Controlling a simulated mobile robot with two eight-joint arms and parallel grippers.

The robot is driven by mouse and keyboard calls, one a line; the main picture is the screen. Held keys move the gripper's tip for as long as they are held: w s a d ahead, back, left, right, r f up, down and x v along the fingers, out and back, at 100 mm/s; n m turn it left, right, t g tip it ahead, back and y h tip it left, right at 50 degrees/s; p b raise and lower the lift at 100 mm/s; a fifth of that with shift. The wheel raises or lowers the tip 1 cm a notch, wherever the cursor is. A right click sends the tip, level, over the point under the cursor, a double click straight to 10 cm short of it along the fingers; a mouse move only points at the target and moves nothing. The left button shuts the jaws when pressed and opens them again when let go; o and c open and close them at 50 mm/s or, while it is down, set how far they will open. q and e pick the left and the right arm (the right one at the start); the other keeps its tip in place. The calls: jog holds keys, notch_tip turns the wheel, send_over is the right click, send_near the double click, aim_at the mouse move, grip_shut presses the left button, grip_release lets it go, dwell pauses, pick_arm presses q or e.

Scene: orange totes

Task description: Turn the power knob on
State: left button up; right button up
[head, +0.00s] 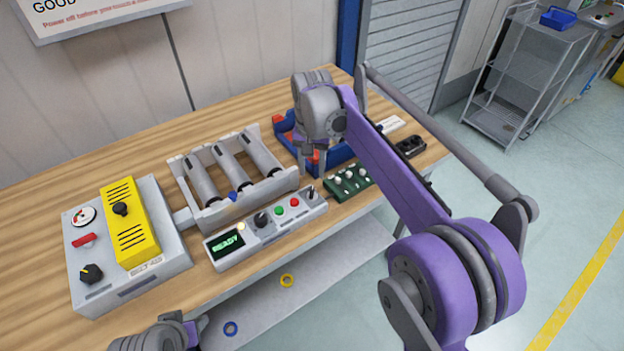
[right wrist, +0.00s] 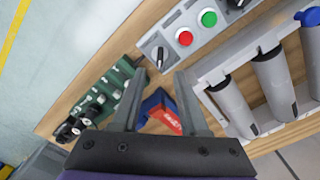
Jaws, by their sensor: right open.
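A grey console (head: 268,232) with a lit READY display lies at the table's front edge. It carries a black knob (head: 261,219), a green and a red button, and a black switch (head: 311,193) at its right end, which also shows in the right wrist view (right wrist: 159,54). A grey box (head: 128,279) at left has another black knob (head: 91,273) and one on its yellow panel (head: 120,208). I cannot tell which is the power knob. My right gripper (right wrist: 161,74) is open and empty, above the table behind the console's right end. My left gripper (head: 160,338) is cut off at the bottom.
A roller unit (head: 205,216) stands behind the console. A blue bin (head: 339,157) with red items is beside my right gripper, and a green board (head: 347,186) is right of the console.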

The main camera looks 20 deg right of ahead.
jog(key=shift+r, duration=1.8)
jog(key=s+d+f+n+t, duration=0.1)
jog(key=s+f, duration=0.3)
jog(key=s, duration=0.5)
jog(key=s+d+f+n+t, duration=0.1)
jog(key=s+f, duration=0.3)
jog(key=s, duration=0.5)
jog(key=s+d+f+n+t, duration=0.1)
jog(key=s+f+n+t, duration=0.2)
jog(key=s, duration=0.6)
jog(key=shift+f, duration=0.45)
